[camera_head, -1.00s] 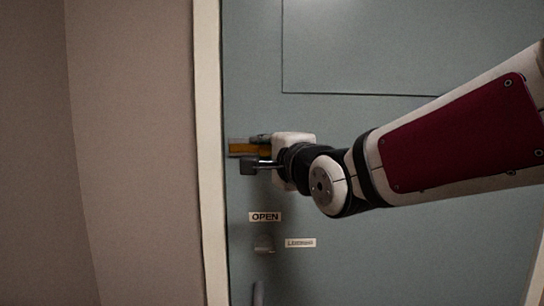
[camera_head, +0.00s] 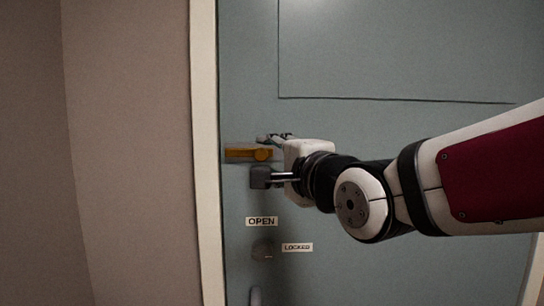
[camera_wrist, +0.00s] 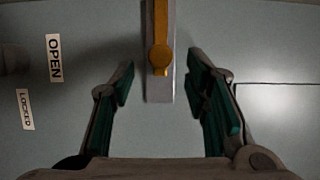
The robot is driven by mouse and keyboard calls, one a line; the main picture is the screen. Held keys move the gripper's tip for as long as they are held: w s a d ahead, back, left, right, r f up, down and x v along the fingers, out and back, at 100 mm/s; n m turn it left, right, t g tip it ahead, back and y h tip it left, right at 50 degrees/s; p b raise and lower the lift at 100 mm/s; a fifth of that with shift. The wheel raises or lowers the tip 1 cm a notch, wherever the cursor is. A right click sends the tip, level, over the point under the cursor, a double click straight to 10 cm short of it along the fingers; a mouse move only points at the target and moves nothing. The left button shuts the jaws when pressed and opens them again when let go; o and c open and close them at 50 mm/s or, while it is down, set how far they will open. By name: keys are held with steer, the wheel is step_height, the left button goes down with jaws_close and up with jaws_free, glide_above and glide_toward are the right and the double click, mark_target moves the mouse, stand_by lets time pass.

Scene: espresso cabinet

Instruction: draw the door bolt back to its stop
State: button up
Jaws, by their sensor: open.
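The door bolt (camera_head: 238,154) is an orange-yellow bar with a round knob (camera_head: 263,155), on a grey plate near the door's left edge. My gripper (camera_head: 265,158) is open, with one finger above the bolt and one below it in the head view. In the wrist view the bolt (camera_wrist: 160,22) runs down from the top edge to its knob (camera_wrist: 159,58). The knob is centred between the spread fingers (camera_wrist: 160,78) and neither finger touches it. I cannot tell how far the fingertips are from the door.
The grey-green door (camera_head: 400,70) has a light frame (camera_head: 205,150) at left, beside a brown wall (camera_head: 130,150). Below the bolt are an OPEN label (camera_head: 262,221), a dark turn knob (camera_head: 263,249) and a LOCKED label (camera_head: 297,247).

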steer(key=v, duration=0.7)
steer(key=shift+s+d, duration=0.1)
steer(key=shift+d, duration=0.05)
steer(key=s+d+f+n+g+h, duration=0.4)
steer(key=d+f+n+g+h, duration=0.15)
steer(key=d+f, duration=0.5)
steer(key=s+d+f+n+g+h, duration=0.1)
steer(key=s+d+f+n+g, duration=0.2)
steer(key=s+f, duration=0.2)
steer(key=s+d+f+n+g+h, duration=0.1)
steer(key=s+d+f+n+g, duration=0.2)
steer(key=s+f, duration=0.3)
steer(key=s+d+n, duration=0.1)
steer(key=s, duration=0.2)
steer(key=shift+s+f, duration=0.15)
steer(key=shift+s, duration=0.1)
steer(key=shift+a+h, duration=0.1)
steer(key=shift+h, duration=0.15)
stand_by(1.1)
